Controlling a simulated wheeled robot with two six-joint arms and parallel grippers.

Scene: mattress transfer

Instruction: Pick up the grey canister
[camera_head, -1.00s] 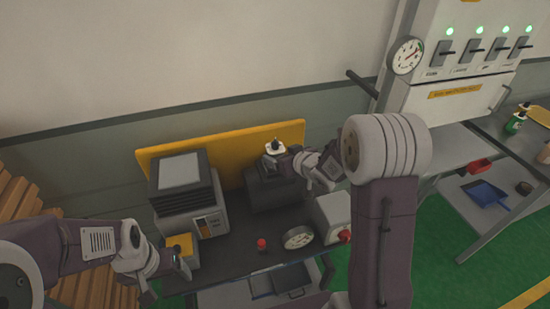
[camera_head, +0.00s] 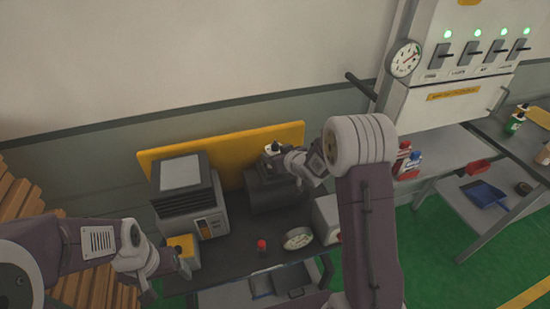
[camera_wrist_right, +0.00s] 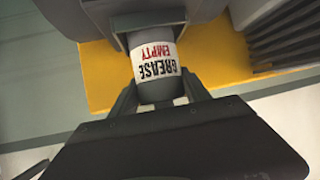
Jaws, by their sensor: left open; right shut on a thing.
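The grey canister (camera_wrist_right: 157,68) carries a white label reading "GREASE EMPTY" and appears upside down in the right wrist view. My right gripper (camera_wrist_right: 160,98) is shut on it, with one finger on each side of its body. One end of the canister meets a dark grey machine part (camera_wrist_right: 130,15) at the top of that view. In the head view my right gripper (camera_head: 284,158) is at the top of the dark machine (camera_head: 274,190), and the canister is mostly hidden there. My left gripper (camera_head: 183,264) is open at the bench's left front.
A vented grey box (camera_head: 188,195) stands left of the dark machine, before a yellow back panel (camera_head: 230,143). A small red-topped item (camera_head: 262,247) and a round gauge (camera_head: 298,238) are at the bench's front.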

